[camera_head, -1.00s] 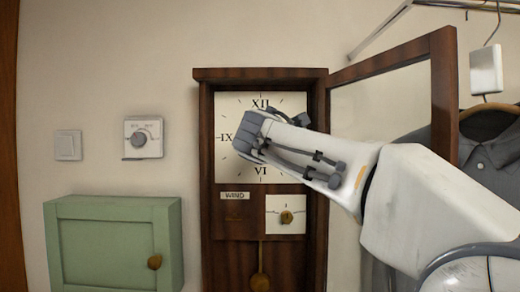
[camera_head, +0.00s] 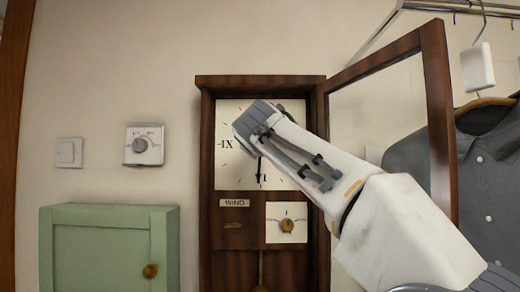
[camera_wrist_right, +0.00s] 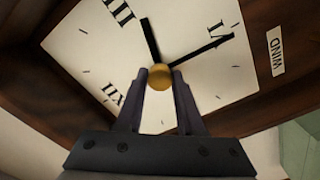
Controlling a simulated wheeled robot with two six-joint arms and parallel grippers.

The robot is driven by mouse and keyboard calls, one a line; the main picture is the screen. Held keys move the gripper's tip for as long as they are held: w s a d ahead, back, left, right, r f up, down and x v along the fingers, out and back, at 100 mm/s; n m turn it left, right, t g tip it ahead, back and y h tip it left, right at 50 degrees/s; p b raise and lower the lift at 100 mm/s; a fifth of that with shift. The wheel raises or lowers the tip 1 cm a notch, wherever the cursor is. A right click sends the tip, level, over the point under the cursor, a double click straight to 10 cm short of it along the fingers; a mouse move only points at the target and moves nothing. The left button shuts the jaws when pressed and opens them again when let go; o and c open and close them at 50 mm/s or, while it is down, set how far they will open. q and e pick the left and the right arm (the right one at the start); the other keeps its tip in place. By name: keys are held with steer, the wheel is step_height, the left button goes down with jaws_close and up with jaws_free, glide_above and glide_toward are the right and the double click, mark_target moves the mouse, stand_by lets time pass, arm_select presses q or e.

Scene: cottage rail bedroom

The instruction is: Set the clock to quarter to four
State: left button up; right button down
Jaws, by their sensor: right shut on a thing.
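The wooden wall clock (camera_head: 207,160) has a white dial (camera_head: 226,170) with Roman numerals; my right arm covers much of it in the head view. In the right wrist view, my right gripper (camera_wrist_right: 160,75) is shut on the round brass knob (camera_wrist_right: 160,80) at the dial's centre. The long black hand (camera_wrist_right: 205,52) points close to VI. The short black hand (camera_wrist_right: 150,40) points between III and VI, nearer III. The hands read roughly half past three. In the head view the long hand (camera_head: 258,168) shows pointing down. My left gripper is out of view.
The clock's framed door (camera_head: 440,120) stands open at the right, beside my arm. Below the dial are a WIND label (camera_head: 234,203) and a small square plate with a knob (camera_head: 287,226). A thermostat (camera_head: 144,145), light switch (camera_head: 69,152), green cabinet (camera_head: 100,250) and grey shirt (camera_head: 480,170) flank it.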

steer(key=m+b, duration=0.2)
steer(key=m, duration=1.5)
steer(key=shift+f+b, duration=0.15)
steer(key=shift+b, duration=0.25)
steer(key=c, duration=0.5)
jaws_free()
